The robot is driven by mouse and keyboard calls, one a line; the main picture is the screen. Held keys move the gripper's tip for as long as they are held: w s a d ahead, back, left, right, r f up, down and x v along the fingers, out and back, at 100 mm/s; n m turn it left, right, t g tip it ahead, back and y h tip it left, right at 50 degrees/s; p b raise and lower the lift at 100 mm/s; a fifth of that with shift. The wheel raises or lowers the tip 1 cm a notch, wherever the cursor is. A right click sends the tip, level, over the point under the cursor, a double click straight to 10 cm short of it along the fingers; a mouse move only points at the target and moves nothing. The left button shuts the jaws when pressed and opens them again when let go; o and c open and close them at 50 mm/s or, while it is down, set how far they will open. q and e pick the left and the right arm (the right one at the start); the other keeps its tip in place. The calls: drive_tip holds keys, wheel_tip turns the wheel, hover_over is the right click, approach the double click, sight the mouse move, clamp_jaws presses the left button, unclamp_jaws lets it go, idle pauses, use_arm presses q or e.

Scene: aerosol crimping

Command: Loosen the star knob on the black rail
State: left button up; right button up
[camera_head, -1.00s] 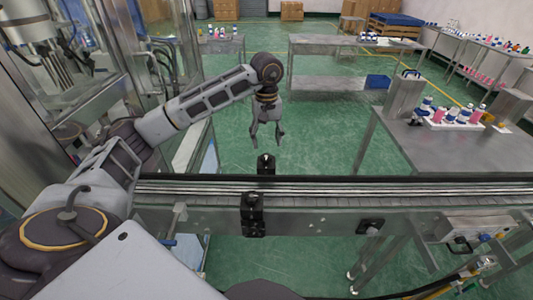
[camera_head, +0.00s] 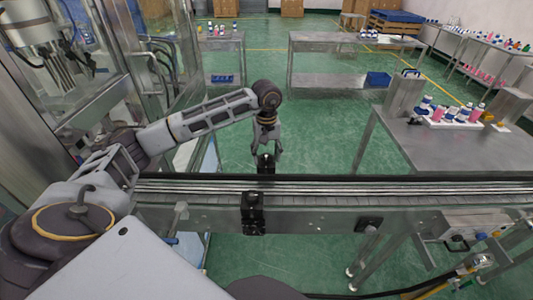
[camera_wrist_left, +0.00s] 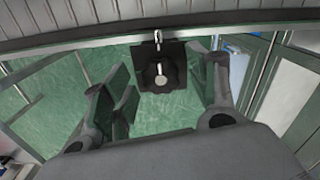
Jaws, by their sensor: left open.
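The black rail (camera_head: 400,179) runs across the head view along the conveyor. A black clamp block (camera_head: 266,164) stands at its far side, and a second one (camera_head: 253,214) is on the near side. In the left wrist view a black block (camera_wrist_left: 145,72) with a bright metal pin and round disc (camera_wrist_left: 160,81) lies between the spread fingers, with gaps on both sides. I cannot make out a star shape on any knob. My right gripper is out of view.
The steel conveyor (camera_head: 320,216) fills the foreground. A glass-walled machine (camera_head: 90,100) stands close at the left. A steel table (camera_head: 460,148) with a tray of bottles is at the right.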

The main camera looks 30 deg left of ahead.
use_arm(q)
drive_tip(key=c, duration=0.8)
drive_tip(key=shift+c, duration=1)
